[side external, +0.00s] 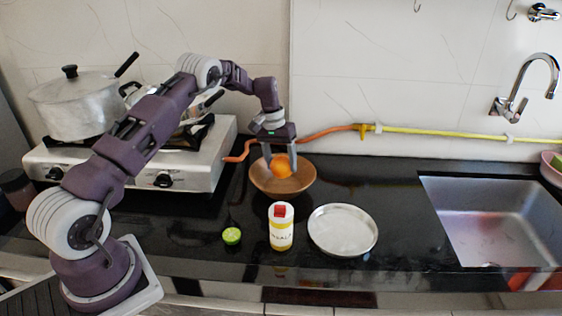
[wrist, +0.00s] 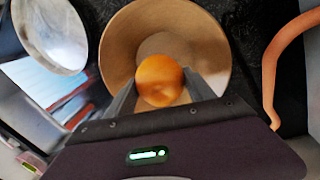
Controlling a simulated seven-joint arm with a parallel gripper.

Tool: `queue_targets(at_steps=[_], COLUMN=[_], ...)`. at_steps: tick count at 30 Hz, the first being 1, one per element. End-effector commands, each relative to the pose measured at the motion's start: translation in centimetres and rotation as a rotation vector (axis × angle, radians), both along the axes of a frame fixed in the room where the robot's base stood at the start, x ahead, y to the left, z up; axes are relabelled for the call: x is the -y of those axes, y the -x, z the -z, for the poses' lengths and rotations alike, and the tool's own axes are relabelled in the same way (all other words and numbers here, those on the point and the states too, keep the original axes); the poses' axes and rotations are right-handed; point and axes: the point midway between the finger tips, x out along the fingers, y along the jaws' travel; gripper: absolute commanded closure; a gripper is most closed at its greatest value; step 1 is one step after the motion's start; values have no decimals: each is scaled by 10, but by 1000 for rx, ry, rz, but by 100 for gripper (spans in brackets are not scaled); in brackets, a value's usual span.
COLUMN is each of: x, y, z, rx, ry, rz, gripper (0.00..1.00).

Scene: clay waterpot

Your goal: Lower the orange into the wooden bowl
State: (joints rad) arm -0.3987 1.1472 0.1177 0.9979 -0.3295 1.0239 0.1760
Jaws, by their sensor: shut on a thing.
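The orange (side external: 281,167) is between the two fingers of my gripper (side external: 280,160), which is shut on it. The wooden bowl (side external: 298,186) stands on the black counter directly under the gripper. In the side view the orange shows within the bowl's outline, at about rim height. In the wrist view the orange (wrist: 160,80) is held between the fingertips (wrist: 162,88), in front of the bowl's inside (wrist: 205,50). I cannot tell whether the orange touches the bowl's bottom.
A white bottle with a red cap (side external: 281,228), a cut lime (side external: 232,236) and a metal plate (side external: 343,231) stand in front of the bowl. A stove (side external: 130,165) with a pot (side external: 78,105) is at left. An orange hose (side external: 325,131) runs behind. A sink (side external: 500,215) is at right.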

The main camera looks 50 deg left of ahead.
Motion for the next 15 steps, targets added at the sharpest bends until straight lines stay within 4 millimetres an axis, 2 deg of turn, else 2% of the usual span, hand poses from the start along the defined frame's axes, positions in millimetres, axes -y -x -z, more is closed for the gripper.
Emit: queue_targets(at_steps=[15], x=[0], y=[0], z=[8], rx=[0], ry=[0], rz=[0], gripper=[84])
